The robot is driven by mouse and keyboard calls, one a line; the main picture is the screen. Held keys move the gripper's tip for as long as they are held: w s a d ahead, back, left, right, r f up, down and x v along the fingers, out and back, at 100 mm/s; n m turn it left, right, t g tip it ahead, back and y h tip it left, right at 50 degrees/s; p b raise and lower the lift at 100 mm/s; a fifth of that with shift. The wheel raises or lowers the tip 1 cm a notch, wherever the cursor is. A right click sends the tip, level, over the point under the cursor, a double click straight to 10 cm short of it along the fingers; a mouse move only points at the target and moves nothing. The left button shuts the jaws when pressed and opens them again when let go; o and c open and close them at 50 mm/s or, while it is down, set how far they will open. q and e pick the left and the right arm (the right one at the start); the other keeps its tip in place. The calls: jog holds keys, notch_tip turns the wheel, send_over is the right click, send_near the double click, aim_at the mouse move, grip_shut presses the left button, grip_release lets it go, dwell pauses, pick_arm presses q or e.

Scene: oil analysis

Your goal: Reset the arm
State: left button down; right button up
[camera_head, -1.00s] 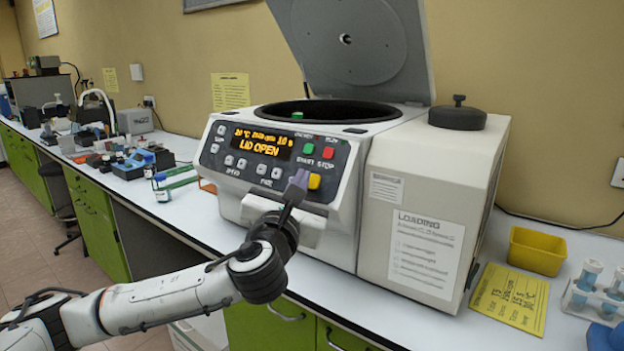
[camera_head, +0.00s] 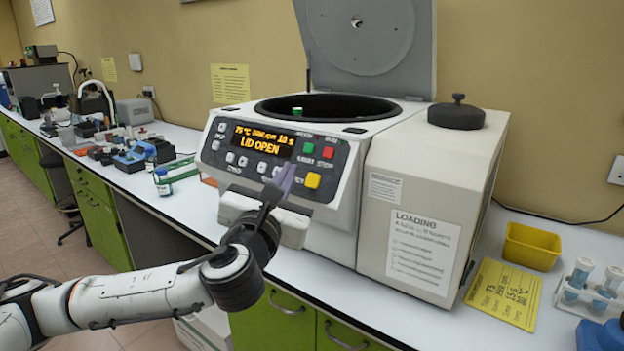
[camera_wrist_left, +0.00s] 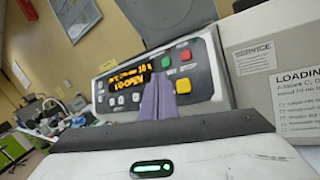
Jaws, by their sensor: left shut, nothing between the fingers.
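My left arm comes in from the lower left in the head view. My left gripper (camera_head: 287,176) is shut and empty, its purple-grey fingertips in front of the centrifuge's control panel. The fingers also show in the left wrist view (camera_wrist_left: 157,100), pressed together below the display. The white centrifuge (camera_head: 345,215) has its grey lid (camera_head: 365,40) standing open, and its display (camera_head: 262,138) reads LID OPEN. A small green-capped thing shows at the dark bowl (camera_head: 330,109). I cannot tell whether the fingertips touch the panel. My right gripper is not in view.
A yellow bin (camera_head: 531,246), a yellow note (camera_head: 503,293) and a rack of tubes (camera_head: 588,292) are on the counter at right. A green-capped bottle (camera_head: 162,182) stands left of the centrifuge. More instruments crowd the far left. The front counter strip is mostly clear.

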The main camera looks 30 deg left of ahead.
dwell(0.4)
pick_arm(q)
jog(key=s+d+f+n+g+h, duration=0.2)
jog(key=d+f+n, duration=0.2)
jog(key=f, duration=0.6)
jog(key=s+d+f+n+g+h, duration=0.1)
jog(key=d+f+n+g+h, duration=0.25)
jog(key=f, duration=0.65)
jog(key=s+d+f+n+g+h, duration=0.1)
jog(key=s+d+f+n+h, duration=0.1)
jog(key=d+f+n, duration=0.6)
jog(key=s+d+f+n+g+h, duration=0.1)
jog(key=s+d+f+n+g, duration=0.1)
jog(key=s+f+n, duration=1.5)
jog(key=s+f+g, duration=0.1)
jog(key=s+f, duration=0.3)
jog(key=f, duration=0.1)
jog(key=shift+d+f, duration=0.25)
jog(key=shift+n+h, duration=0.25)
dwell(2.1)
